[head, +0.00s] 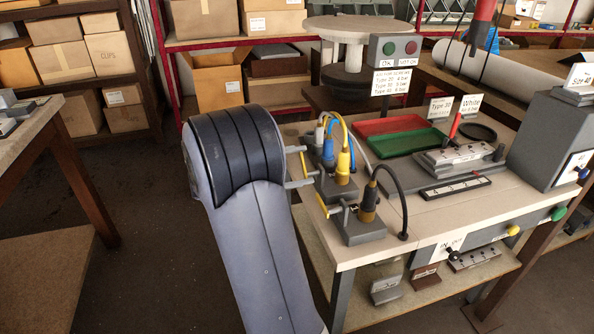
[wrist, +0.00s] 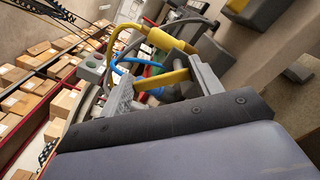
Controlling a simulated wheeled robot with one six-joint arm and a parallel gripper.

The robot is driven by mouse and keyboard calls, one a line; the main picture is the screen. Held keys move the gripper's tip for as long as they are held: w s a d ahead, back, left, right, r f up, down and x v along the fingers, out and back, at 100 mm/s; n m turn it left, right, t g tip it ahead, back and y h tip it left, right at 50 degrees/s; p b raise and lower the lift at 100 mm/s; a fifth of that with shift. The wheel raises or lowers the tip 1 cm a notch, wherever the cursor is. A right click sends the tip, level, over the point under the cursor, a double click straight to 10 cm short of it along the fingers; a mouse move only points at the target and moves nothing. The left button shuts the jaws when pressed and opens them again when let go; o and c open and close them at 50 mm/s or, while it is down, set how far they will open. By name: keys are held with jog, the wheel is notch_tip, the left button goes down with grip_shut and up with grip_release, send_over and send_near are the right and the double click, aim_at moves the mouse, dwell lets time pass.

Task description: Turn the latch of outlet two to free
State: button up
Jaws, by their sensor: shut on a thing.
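Grey outlet blocks (head: 360,228) stand along the left edge of the table, with blue, yellow and dark hose connectors. Yellow latch bars stick out on their left side, one farther back (head: 303,164) and one nearer (head: 321,207). My gripper (head: 304,169) is at the rear bar, with one grey finger on each side. In the wrist view my gripper (wrist: 160,85) is shut on a yellow latch bar (wrist: 168,79), close beside the yellow connector (wrist: 163,40). No outlet numbers are readable, and my arm hides part of the gripper.
Hoses arch over the outlets; a black hose (head: 402,205) bends down near the front. Red (head: 385,132) and green (head: 415,143) trays lie behind. A grey fixture (head: 462,157) stands on the right part of the table. A sign (head: 391,82) stands at the back.

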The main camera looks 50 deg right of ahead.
jog(key=m+b, duration=0.2)
jog(key=m, duration=0.1)
jog(key=s+m+b, duration=0.1)
jog(key=m+b, duration=0.1)
jog(key=m, duration=0.1)
jog(key=a+m+b, duration=0.1)
jog(key=m+b, duration=0.2)
jog(key=shift+s, duration=0.25)
jog(key=shift+m, duration=0.3)
jog(key=o, duration=1)
jog(key=shift+r, duration=0.1)
jog(key=p+v, duration=0.2)
jog(key=v, duration=0.8)
jog(key=shift+w+a, duration=0.1)
jog(key=shift+a, duration=0.25)
jog(key=shift+d, duration=0.1)
